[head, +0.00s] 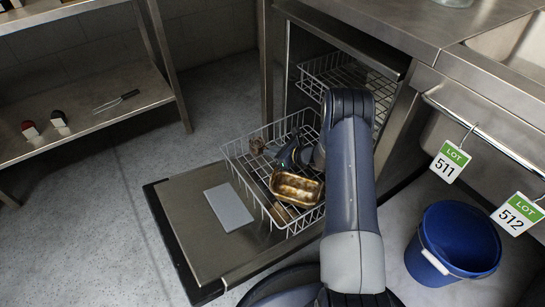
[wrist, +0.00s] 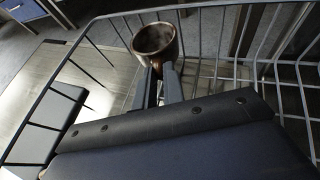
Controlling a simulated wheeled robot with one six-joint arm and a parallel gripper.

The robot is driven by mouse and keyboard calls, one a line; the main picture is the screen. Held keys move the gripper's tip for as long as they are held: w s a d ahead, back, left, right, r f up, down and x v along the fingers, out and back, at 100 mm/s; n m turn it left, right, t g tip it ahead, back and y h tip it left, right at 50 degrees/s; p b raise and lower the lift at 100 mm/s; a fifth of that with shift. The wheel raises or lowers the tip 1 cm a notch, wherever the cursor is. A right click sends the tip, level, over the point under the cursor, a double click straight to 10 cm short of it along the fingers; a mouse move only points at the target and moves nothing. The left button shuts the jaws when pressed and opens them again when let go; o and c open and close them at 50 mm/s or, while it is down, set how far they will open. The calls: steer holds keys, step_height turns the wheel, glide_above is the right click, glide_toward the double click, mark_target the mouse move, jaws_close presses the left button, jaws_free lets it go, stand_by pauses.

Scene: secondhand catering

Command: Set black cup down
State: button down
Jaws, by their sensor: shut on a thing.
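A dark, brown-stained cup (wrist: 155,42) is at the tips of my gripper (wrist: 158,78) in the wrist view. The gripper is shut on it, and its open mouth faces up toward the camera. In the head view the cup (head: 257,146) shows small and brownish at the back left of the wire rack (head: 238,163). My gripper (head: 272,152) reaches in from the right, low inside the rack. The cup's underside is hidden, so I cannot tell whether it touches the rack floor.
A stained loaf tin (head: 297,188) sits in the rack, close in front of my gripper. The rack stands over the open dishwasher door (head: 190,235), with a grey slab (head: 228,207) lying on the door. A blue bucket (head: 452,243) stands right. A steel shelf (head: 90,110) is left.

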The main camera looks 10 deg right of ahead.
steer(key=shift+f, duration=0.8)
